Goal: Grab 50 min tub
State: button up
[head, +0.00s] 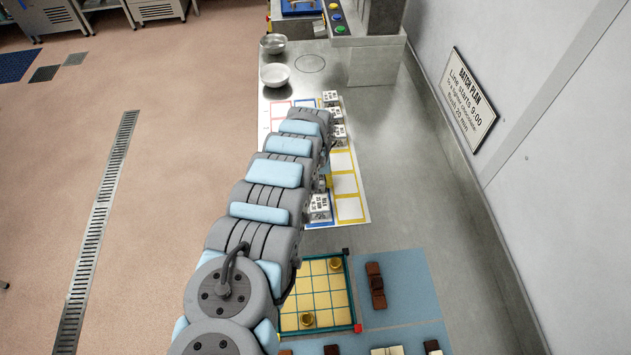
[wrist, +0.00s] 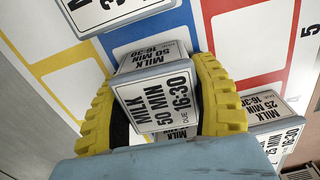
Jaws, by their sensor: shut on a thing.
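The 50 min tub (wrist: 157,105) shows in the middle of the wrist view, labelled "MILK 50 MIN" and "DUE 16:30". My gripper (wrist: 155,72) has its yellow ribbed fingers on either side of this tub, shut on it. The tub is over or on the sheet with coloured squares; I cannot tell whether it touches the sheet. In the head view my arm hides the gripper and the held tub.
A milk tub labelled 25 min (wrist: 270,128) stands close at the right of my gripper. Another labelled tub (wrist: 115,12) is at the upper left. In the head view, several tubs (head: 320,207) stand on the sheet (head: 349,208). Bowls (head: 274,76) stand beyond.

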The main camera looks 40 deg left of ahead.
jog(key=shift+r, duration=0.1)
jog(key=shift+r, duration=1.55)
jog(key=shift+s+d+r, duration=0.3)
jog(key=shift+s+r, duration=0.2)
jog(key=shift+r, duration=0.2)
jog(key=shift+s+d+r, duration=0.35)
jog(key=shift+s+r, duration=0.15)
jog(key=shift+r, duration=0.2)
jog(key=shift+s+d+r, duration=0.3)
jog(key=shift+s+r, duration=0.2)
jog(key=shift+r, duration=0.2)
jog(key=r+p, duration=0.1)
jog(key=s+r+p, duration=0.1)
jog(key=shift+s+d+p, duration=0.25)
jog(key=shift+d+p, duration=0.05)
jog(key=shift+d, duration=0.05)
jog(key=shift+s+r+p, duration=0.15)
jog(key=shift+r+p, duration=0.05)
jog(key=shift+p, duration=0.15)
